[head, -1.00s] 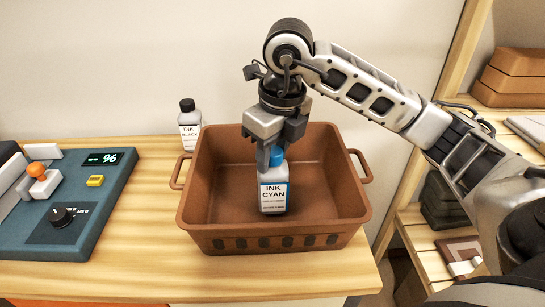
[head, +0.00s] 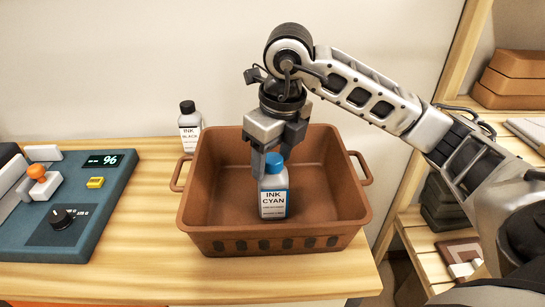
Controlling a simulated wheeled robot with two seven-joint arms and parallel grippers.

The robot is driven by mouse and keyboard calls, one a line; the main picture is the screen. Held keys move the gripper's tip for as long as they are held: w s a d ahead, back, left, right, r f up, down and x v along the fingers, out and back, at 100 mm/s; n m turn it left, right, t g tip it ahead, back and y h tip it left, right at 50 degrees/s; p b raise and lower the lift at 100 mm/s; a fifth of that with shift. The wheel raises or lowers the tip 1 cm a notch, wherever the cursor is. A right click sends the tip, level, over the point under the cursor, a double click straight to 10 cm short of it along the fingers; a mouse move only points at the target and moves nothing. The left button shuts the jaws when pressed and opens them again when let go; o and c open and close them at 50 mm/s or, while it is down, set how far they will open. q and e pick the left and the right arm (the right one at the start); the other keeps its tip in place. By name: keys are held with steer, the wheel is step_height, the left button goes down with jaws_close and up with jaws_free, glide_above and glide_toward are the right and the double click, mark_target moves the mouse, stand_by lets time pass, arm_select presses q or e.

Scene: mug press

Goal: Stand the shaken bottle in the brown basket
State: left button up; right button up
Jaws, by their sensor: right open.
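The ink cyan bottle (head: 273,197), white with a blue cap, stands upright inside the brown basket (head: 218,213), near its front wall. My right gripper (head: 265,162) is open above and just behind the bottle, with its fingers around or beside the cap; I cannot tell whether they touch it. My left gripper is not in view.
An ink black bottle (head: 189,126) with a black cap stands behind the basket's left side. A blue-grey machine (head: 75,205) with an orange-knobbed lever and a display reading 96 is at left. Shelves (head: 440,240) with boxes are at right. The basket floor around the bottle is clear.

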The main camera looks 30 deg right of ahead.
arm_select(q)
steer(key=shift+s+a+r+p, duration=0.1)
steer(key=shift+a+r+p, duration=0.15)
steer(key=shift+p, duration=0.95)
arm_select(e)
step_height(320, 180, up, 11)
steer(key=s, duration=0.1)
steer(key=shift+s+d+r, duration=0.15)
steer(key=shift+s, duration=0.2)
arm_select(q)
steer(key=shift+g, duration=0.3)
